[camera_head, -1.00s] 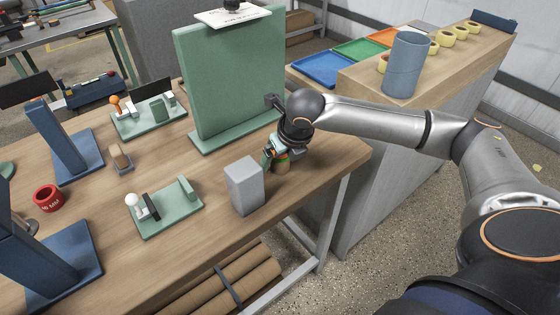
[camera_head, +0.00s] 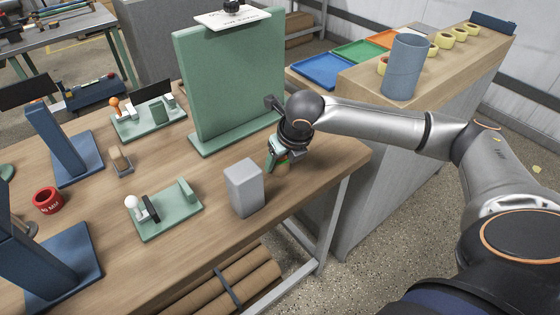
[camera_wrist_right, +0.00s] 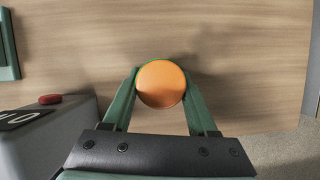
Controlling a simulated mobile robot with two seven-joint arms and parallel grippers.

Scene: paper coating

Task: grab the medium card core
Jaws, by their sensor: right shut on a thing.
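In the right wrist view a round, orange-topped core (camera_wrist_right: 161,84) with a thin green edge sits between the two green fingers of my right gripper (camera_wrist_right: 163,96). The fingers are closed against its two sides. In the head view my right gripper (camera_head: 275,162) is low over the table, just behind the grey block, pointing down. No left gripper shows.
The grey block (camera_head: 245,188) stands close to the gripper. A tall green board (camera_head: 228,80) rises behind it. Green fixtures (camera_head: 167,222), a red ring (camera_head: 47,199) and blue stands (camera_head: 65,145) lie left. A blue-grey tube (camera_head: 404,66) stands on the side counter. The table's right edge is near.

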